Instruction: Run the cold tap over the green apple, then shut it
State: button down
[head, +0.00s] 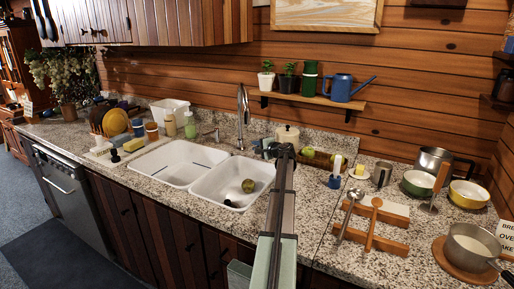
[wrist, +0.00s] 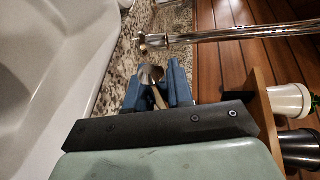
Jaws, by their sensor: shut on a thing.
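The green apple (head: 248,185) lies in the right basin of the white double sink (head: 205,205). The tall chrome faucet (head: 242,112) stands behind the basins; in the wrist view its pipe (wrist: 240,34) runs across the top right. I can make out no stream of water below it. My gripper (head: 269,149) is at the counter just right of the faucet. In the wrist view its blue fingers (wrist: 158,84) are closed around a small metal tap handle (wrist: 151,74). My arm and fingers hide most of this handle in the head view.
A shelf (head: 310,97) with plants, a green canister and a blue watering can (head: 342,88) is on the wall above. Dishes and bottles crowd the left counter; pans and utensils crowd the right.

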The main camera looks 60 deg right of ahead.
jog(key=shift+s+d+n+t+y, duration=0.15)
jog(key=shift+s+n+y, duration=0.15)
jog(key=shift+n+y, duration=0.3)
jog(key=shift+s+a+n+t+y, duration=0.1)
jog(key=shift+s+n+t+y, duration=0.1)
jog(key=shift+s+n+y, duration=0.4)
jog(key=shift+s+d+n+t+y, duration=0.15)
jog(key=shift+n+y, duration=0.15)
jog(key=shift+y, duration=0.5)
jog(key=shift+s+a+n+y, duration=0.25)
jog(key=shift+n+y, duration=0.35)
jog(key=shift+y, duration=0.2)
jog(key=c, duration=1.1)
grip_release()
